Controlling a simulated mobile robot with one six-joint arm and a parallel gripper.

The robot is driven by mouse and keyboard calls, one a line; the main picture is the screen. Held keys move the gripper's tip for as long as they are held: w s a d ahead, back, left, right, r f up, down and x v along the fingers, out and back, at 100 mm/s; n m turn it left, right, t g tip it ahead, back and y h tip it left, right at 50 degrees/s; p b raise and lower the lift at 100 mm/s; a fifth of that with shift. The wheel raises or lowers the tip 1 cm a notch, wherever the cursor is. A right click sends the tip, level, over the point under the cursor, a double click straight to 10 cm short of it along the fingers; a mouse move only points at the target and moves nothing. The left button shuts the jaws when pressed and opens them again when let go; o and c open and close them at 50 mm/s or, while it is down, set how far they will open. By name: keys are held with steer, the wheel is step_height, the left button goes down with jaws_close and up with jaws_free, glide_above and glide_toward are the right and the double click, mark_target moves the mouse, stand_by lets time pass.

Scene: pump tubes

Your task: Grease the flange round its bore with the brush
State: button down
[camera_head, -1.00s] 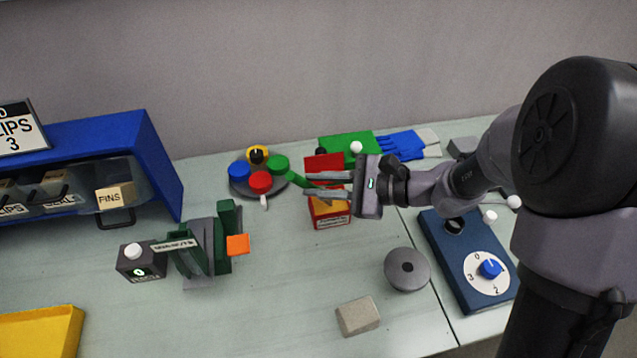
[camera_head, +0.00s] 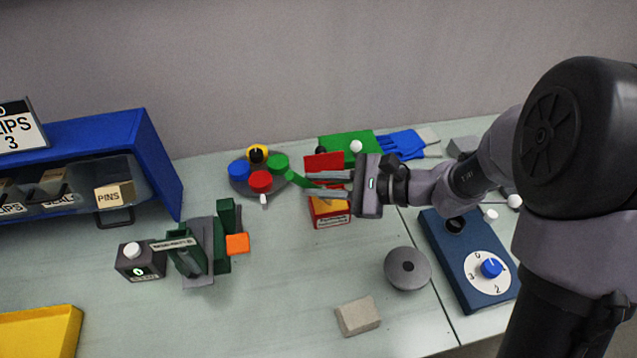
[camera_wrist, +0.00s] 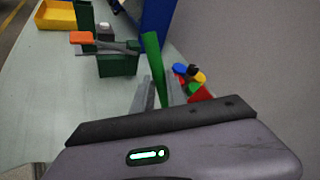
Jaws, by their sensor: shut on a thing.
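The flange is a grey round disc with a dark central bore (camera_head: 408,268), lying flat on the bench in the head view. My gripper (camera_head: 312,187) is at the back middle of the bench, up and left of the flange and apart from it. It is shut on a slim green stick, seemingly the brush (camera_head: 297,179), which pokes out past the fingertips; it also shows between the fingers in the wrist view (camera_wrist: 153,55). Its bristles cannot be made out. A red and yellow box with a raised red lid (camera_head: 328,215) shows just below and behind the gripper.
A blue panel with a dial (camera_head: 465,255) lies right of the flange. A beige block (camera_head: 358,316) lies in front. A green vice-like fixture (camera_head: 222,258), a dark box with a white knob (camera_head: 138,262) and a round coloured-knob stand (camera_head: 240,187) are left. Bench between fixture and flange is clear.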

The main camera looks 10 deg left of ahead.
stand_by(0.3)
step_height(320, 180, up, 7)
steer(key=p, duration=0.4)
steer(key=shift+p, duration=0.4)
